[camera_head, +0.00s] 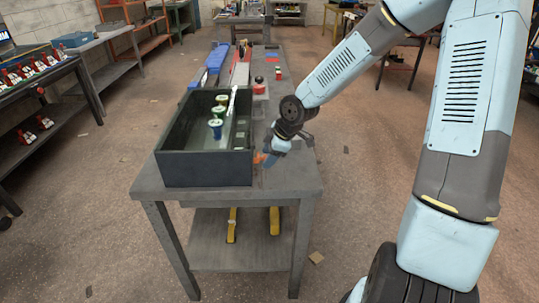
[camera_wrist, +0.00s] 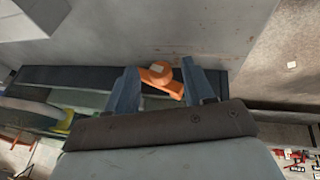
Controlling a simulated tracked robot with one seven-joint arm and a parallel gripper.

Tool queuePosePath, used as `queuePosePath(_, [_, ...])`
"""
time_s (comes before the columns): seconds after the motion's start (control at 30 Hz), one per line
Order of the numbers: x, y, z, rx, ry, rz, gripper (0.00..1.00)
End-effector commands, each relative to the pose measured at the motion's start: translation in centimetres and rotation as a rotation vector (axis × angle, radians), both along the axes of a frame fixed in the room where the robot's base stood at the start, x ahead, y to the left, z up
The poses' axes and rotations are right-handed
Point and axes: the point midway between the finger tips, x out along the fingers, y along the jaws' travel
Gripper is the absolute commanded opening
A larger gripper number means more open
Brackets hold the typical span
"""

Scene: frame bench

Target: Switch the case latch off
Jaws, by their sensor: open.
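The dark open-topped case (camera_head: 205,170) stands on the near end of the grey bench. Its orange latch (camera_head: 259,158) shows at the case's right side, partly hidden by my gripper. In the wrist view the latch (camera_wrist: 162,76) has a round knob and a short arm slanting down to the right. My gripper (camera_head: 268,152) is at the case's right wall, beside the latch. In the wrist view my gripper (camera_wrist: 162,82) is open, with one blue finger on each side of the latch. I cannot tell whether either finger touches it.
Several bottle-like items with coloured tops, including a blue one (camera_head: 215,129), stand inside the case. Blue rails (camera_head: 207,68) and a red-and-black knob (camera_head: 259,85) lie farther along the bench. The bench's near right corner (camera_head: 300,185) is bare.

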Motion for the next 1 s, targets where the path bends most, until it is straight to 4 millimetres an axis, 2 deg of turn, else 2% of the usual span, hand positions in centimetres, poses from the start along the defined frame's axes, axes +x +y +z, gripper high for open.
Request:
queuePosePath(0.17, [0.00, 0.00, 0.00, 0.000, 0.000, 0.000, 0.53])
queuePosePath(0.73, [0.00, 0.01, 0.03, 0.000, 0.000, 0.000, 0.00])
queuePosePath(1.0, [0.12, -0.08, 0.10, 0.002, 0.019, -0.002, 0.00])
